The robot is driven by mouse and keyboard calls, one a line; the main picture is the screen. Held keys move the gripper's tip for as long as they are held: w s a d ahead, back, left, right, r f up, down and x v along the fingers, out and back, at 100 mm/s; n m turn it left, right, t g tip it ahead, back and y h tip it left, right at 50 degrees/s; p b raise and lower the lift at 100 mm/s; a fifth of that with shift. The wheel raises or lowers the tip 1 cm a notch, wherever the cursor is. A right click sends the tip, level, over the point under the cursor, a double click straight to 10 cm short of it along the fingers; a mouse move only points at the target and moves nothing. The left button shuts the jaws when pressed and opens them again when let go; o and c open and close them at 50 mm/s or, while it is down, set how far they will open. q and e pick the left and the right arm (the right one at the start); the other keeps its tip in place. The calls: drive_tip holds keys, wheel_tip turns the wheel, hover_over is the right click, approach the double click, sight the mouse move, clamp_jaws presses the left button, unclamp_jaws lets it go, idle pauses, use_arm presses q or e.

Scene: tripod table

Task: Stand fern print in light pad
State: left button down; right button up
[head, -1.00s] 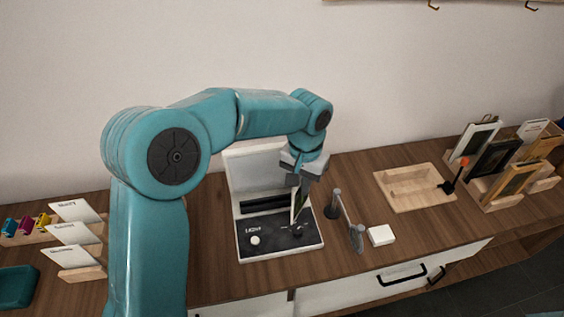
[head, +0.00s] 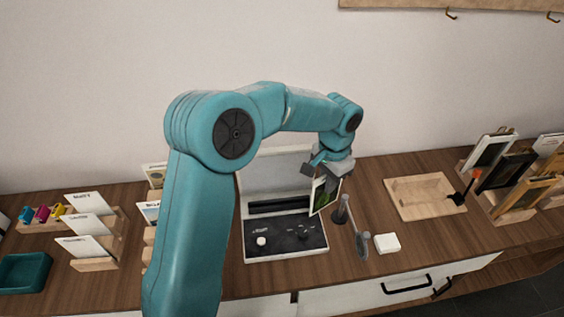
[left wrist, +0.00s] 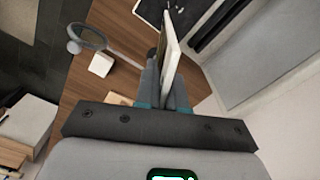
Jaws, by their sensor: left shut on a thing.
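The fern print (head: 324,195), a small green picture with a pale edge, hangs tilted below my left gripper (head: 327,172) in the head view. My left gripper is shut on it. In the left wrist view the print (left wrist: 170,58) shows nearly edge-on between the fingers of my left gripper (left wrist: 163,85). My right gripper is out of view.
A wooden tray (head: 400,208) and framed pictures in racks (head: 505,172) stand farther right. Card holders (head: 95,264) and a teal tray (head: 24,272) are at left.

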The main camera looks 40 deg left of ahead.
use_arm(q)
drive_tip(key=s+a+f+m+p, duration=0.25)
drive_tip(key=a+m, duration=0.25)
drive_tip(key=a, duration=0.9)
wheel_tip(320, 180, down, 5)
drive_tip(key=b, duration=0.3)
drive_tip(key=shift+f+b, duration=0.1)
drive_tip(key=shift+b, duration=0.3)
drive_tip(key=shift+a+f+b, duration=0.1)
drive_tip(key=shift+f+b, duration=1)
drive_tip(key=shift+f, duration=0.3)
drive_tip(key=c, duration=1.1)
unclamp_jaws()
drive_tip(key=shift+c, duration=0.2)
